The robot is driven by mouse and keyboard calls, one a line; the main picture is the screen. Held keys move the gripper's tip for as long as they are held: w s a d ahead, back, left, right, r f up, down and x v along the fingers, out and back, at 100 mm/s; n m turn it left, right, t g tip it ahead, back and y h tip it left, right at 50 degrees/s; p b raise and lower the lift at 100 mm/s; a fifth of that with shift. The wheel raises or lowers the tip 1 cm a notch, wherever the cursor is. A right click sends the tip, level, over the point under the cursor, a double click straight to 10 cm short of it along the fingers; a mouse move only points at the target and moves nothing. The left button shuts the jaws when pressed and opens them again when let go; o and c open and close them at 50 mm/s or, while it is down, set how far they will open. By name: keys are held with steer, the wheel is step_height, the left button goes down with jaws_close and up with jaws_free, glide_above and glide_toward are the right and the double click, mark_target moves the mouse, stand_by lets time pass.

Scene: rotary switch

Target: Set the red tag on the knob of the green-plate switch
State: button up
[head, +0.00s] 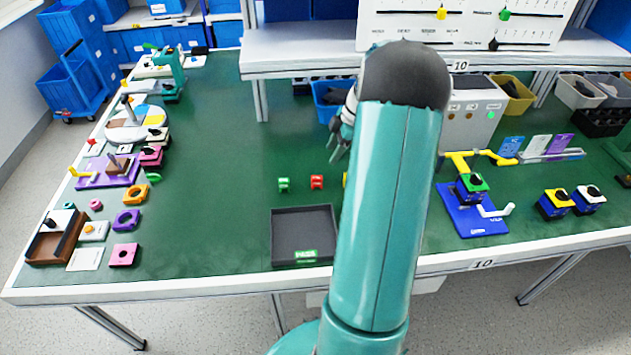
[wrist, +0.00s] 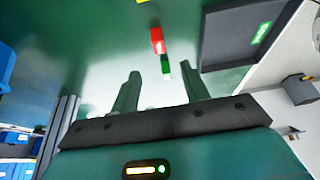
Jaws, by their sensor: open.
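The red tag (head: 317,182) lies on the green table top, between a green tag (head: 283,184) and a yellow one partly hidden by my arm. In the wrist view the red tag (wrist: 157,40) is beyond my fingertips, and the green tag (wrist: 166,68) shows between them. My gripper (wrist: 160,80) is open and empty above the table; in the head view my arm partly hides it. The green-plate switch (head: 474,184), with a dark knob on top, sits in a blue fixture (head: 460,222) on the right. No tag is visible on its knob.
A dark tray (head: 303,225) with a green label stands in front of the tags. Two more switches, one yellow-plated (head: 555,203) and one white-plated (head: 588,199), stand at the right. A grey box (head: 472,110) stands behind.

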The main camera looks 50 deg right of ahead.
mark_target(317, 177)
steer(key=x, duration=1.2)
steer(key=shift+w+f, duration=0.15)
steer(key=shift+f, duration=0.05)
jaws_close()
steer(key=shift+r, duration=0.1)
